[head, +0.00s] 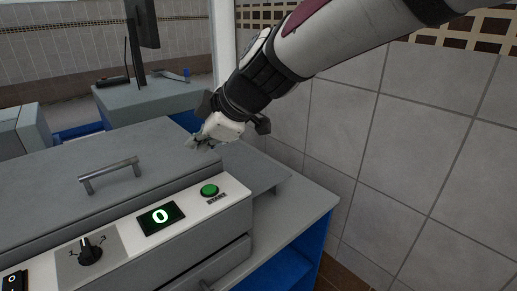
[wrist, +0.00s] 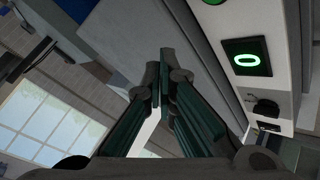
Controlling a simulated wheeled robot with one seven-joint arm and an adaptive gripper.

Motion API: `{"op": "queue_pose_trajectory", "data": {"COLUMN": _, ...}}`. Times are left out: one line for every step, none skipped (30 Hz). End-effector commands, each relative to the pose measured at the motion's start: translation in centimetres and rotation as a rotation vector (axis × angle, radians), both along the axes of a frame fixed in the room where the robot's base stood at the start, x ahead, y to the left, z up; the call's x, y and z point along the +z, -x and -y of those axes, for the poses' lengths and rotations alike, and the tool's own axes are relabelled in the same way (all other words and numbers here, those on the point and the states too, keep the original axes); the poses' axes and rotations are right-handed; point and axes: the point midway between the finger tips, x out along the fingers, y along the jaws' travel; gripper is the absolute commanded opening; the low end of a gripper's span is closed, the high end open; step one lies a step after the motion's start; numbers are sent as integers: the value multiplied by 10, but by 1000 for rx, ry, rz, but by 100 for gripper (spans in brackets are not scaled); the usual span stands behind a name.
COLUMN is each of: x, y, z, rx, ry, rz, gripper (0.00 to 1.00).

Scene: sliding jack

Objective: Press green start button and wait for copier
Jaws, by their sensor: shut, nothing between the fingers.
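The copier (head: 60,190) is a grey machine with a closed lid and a white control strip along its front. The round green start button (head: 209,190) sits at the right end of the strip, above a small label. Its edge also shows at the top of the wrist view (wrist: 214,2). My gripper (head: 194,143) is shut and empty. In the head view it appears above the lid's right side, behind the button and apart from it.
A black knob (head: 90,251) and a dark switch (head: 14,282) lie left of the display. A handle (head: 109,175) rises from the lid. A tiled wall (head: 420,150) stands at the right. A desk with a monitor (head: 148,22) stands behind.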

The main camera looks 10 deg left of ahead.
Motion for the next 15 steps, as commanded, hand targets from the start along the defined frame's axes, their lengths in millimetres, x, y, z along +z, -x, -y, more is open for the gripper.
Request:
{"op": "queue_pose_trajectory", "data": {"x": -6, "y": -1, "z": 0, "rx": 1, "ry": 2, "rz": -1, "gripper": 0}}
{"op": "queue_pose_trajectory", "data": {"x": -10, "y": -1, "z": 0, "rx": 0, "ry": 2, "rz": -3, "gripper": 0}}
{"op": "queue_pose_trajectory", "data": {"x": -15, "y": -1, "z": 0, "rx": 0, "ry": 2, "rz": -3, "gripper": 0}}
{"op": "queue_pose_trajectory", "data": {"x": -19, "y": -1, "z": 0, "rx": 0, "ry": 3, "rz": -3, "gripper": 0}}
{"op": "queue_pose_trajectory", "data": {"x": -23, "y": -1, "z": 0, "rx": 0, "ry": 1, "rz": -2, "gripper": 0}}
{"op": "queue_pose_trajectory", "data": {"x": -29, "y": -1, "z": 0, "rx": 0, "ry": 1, "rz": -3, "gripper": 0}}
{"op": "queue_pose_trajectory", "data": {"x": -33, "y": -1, "z": 1, "rx": 0, "ry": 3, "rz": -3, "gripper": 0}}
{"op": "queue_pose_trajectory", "data": {"x": -37, "y": -2, "z": 1, "rx": -1, "ry": 2, "rz": -3, "gripper": 0}}
{"op": "queue_pose_trajectory", "data": {"x": -42, "y": -2, "z": 1, "rx": -1, "ry": 2, "rz": -3, "gripper": 0}}
{"op": "queue_pose_trajectory", "data": {"x": -47, "y": -2, "z": 1, "rx": -1, "ry": 2, "rz": -3, "gripper": 0}}
{"op": "queue_pose_trajectory", "data": {"x": -51, "y": -2, "z": 0, "rx": 0, "ry": 1, "rz": -3, "gripper": 0}}
{"op": "queue_pose_trajectory", "data": {"x": -56, "y": -2, "z": 0, "rx": -1, "ry": 2, "rz": -2, "gripper": 0}}
{"op": "queue_pose_trajectory", "data": {"x": -60, "y": -2, "z": 1, "rx": -1, "ry": 2, "rz": -3, "gripper": 0}}
{"op": "queue_pose_trajectory", "data": {"x": -62, "y": -3, "z": 0, "rx": -1, "ry": 1, "rz": -1, "gripper": 0}}
{"op": "queue_pose_trajectory", "data": {"x": -66, "y": -3, "z": 0, "rx": 0, "ry": 0, "rz": 0, "gripper": 0}}
